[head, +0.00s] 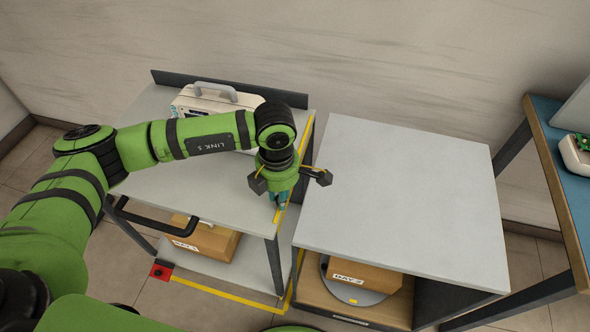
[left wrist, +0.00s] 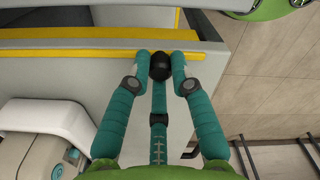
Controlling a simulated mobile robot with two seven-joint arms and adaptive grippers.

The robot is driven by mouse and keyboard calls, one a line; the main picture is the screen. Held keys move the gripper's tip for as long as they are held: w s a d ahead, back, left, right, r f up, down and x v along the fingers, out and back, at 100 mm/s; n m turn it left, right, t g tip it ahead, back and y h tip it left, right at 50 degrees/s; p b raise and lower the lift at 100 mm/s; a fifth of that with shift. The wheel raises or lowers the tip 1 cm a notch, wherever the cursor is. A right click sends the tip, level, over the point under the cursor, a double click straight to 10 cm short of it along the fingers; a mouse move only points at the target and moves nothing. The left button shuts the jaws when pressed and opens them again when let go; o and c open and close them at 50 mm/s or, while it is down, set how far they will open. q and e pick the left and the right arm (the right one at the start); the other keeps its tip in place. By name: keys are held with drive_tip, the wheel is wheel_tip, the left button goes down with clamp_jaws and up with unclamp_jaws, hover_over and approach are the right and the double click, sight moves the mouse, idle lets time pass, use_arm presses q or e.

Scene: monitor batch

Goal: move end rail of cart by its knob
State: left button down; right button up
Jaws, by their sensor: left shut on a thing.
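The cart (head: 225,182) is a grey-topped trolley at left in the head view, with a black push handle (head: 150,222) at its front left. Its end rail shows as a yellow-topped strip along the right edge, seen also in the left wrist view (left wrist: 75,56). My left gripper (head: 280,203) points down at the front right corner of the cart. In the left wrist view its teal fingers (left wrist: 160,68) are shut on the round black knob (left wrist: 160,65) at the rail. The gripper hides the knob in the head view. My right gripper is not in view.
A bare grey-topped table (head: 400,190) stands just right, across a narrow gap. Boxes sit on both lower shelves. A blue-topped bench (head: 560,140) is at far right.

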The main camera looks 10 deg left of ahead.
use_arm(q)
drive_tip(key=shift+f+b, duration=0.4)
idle(0.4)
drive_tip(key=c, duration=1)
unclamp_jaws()
drive_tip(key=shift+r, duration=0.2)
wheel_tip(320, 180, up, 12)
drive_tip(key=shift+f, duration=0.15)
